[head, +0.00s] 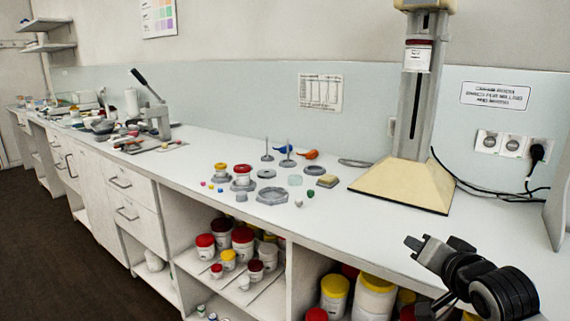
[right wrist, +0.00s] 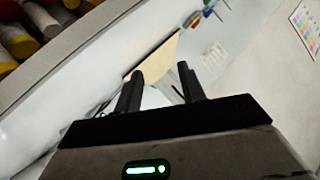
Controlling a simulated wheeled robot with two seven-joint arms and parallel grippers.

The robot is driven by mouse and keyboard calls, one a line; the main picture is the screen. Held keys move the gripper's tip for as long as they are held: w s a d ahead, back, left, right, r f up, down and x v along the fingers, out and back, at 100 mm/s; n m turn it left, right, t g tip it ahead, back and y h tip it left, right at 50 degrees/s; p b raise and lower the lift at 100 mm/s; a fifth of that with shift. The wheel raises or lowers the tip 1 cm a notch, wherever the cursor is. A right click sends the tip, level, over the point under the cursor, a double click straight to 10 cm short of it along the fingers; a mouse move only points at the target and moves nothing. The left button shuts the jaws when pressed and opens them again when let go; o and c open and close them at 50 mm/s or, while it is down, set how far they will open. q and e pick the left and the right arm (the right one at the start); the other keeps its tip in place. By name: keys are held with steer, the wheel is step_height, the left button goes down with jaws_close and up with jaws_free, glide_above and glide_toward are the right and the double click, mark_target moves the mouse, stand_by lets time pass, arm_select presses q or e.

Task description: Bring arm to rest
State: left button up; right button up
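My right gripper (head: 435,246) is at the lower right of the head view, in front of the white counter (head: 330,220) near its front edge. In the right wrist view its two dark fingers (right wrist: 160,74) stand apart with nothing between them. The right arm comes in from the lower right corner and hides part of the counter's edge. My left gripper and left arm are not in view.
A tall stand with a cream base (head: 405,183) stands on the counter beyond my gripper. Small jars, grey rings and tools (head: 272,195) lie left of it. Lidded tubs (head: 375,295) fill the shelf below. The counter right of the stand is mostly clear.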

steer(key=s+a+f+n+g+y, duration=0.1)
steer(key=s+a+f+n, duration=0.3)
steer(key=f, duration=0.5)
steer(key=s+a+f+n+g+y, duration=0.1)
steer(key=s+a+f, duration=0.2)
steer(key=s+f, duration=0.45)
steer(key=s+a+f+n, duration=0.2)
steer(key=s+f, duration=0.2)
steer(key=s, duration=0.2)
steer(key=s+a+f+n+g+y, duration=0.1)
steer(key=s+a+f+n, duration=0.1)
steer(key=s, duration=0.5)
step_height(320, 180, down, 2)
steer(key=shift+a+f, duration=0.25)
steer(key=shift+a, duration=0.45)
